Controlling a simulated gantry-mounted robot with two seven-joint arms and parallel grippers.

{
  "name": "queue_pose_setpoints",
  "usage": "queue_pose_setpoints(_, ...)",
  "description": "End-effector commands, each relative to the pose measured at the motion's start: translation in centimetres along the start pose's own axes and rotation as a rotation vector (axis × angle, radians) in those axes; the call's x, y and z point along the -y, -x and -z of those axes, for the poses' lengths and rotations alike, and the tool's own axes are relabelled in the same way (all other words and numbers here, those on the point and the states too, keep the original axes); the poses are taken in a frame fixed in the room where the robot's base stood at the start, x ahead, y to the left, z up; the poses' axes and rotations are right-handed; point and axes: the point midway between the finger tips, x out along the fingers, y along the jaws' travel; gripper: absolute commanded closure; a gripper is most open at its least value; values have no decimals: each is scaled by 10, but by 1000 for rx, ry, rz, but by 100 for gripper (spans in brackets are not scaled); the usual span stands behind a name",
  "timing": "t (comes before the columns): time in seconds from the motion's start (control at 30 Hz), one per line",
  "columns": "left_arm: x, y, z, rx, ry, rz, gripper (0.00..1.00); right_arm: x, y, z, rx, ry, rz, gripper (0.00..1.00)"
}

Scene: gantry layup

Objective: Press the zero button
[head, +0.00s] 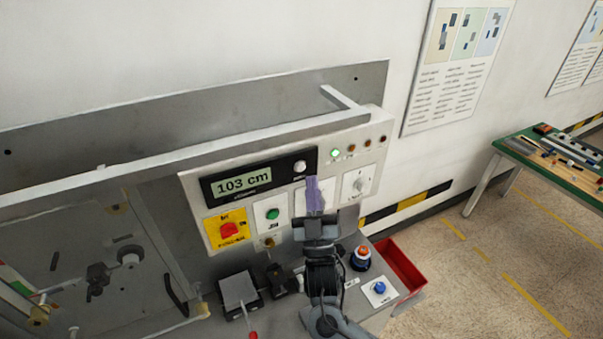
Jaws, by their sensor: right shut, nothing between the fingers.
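A control panel (286,240) on the machine carries a black display unit (208,188) that reads 103 cm. A round white button (300,166) sits at the right end of the display unit; I cannot read a zero label on it. My right gripper (314,194) is shut and empty, its pale purple fingers pointing up in front of the panel, a little below and right of the white button. It hides most of a white plate behind it. I cannot tell whether the fingertips touch the panel. My left gripper is not in view.
Around the gripper are a green button (272,214), a red switch on a yellow plate (229,230) and a knob (358,185). A metal rail (230,142) runs above.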

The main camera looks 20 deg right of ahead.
Motion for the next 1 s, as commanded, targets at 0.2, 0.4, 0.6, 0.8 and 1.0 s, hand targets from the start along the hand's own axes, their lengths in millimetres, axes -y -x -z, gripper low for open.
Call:
queue_pose_setpoints(0.2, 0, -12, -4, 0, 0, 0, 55, 9, -11, -9, 0, -1, -1, 100)
queue_pose_setpoints(0.4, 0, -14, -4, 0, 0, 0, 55, 11, -15, -11, 1, -1, 0, 100)
queue_pose_setpoints(0.6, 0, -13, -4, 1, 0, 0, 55, 11, -15, -11, 1, -1, 0, 100)
queue_pose_setpoints(0.8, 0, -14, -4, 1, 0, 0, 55, 11, -15, -11, 1, -1, 0, 100)
queue_pose_setpoints(1.0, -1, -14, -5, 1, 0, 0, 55, 11, -15, -11, 1, -1, 0, 100)
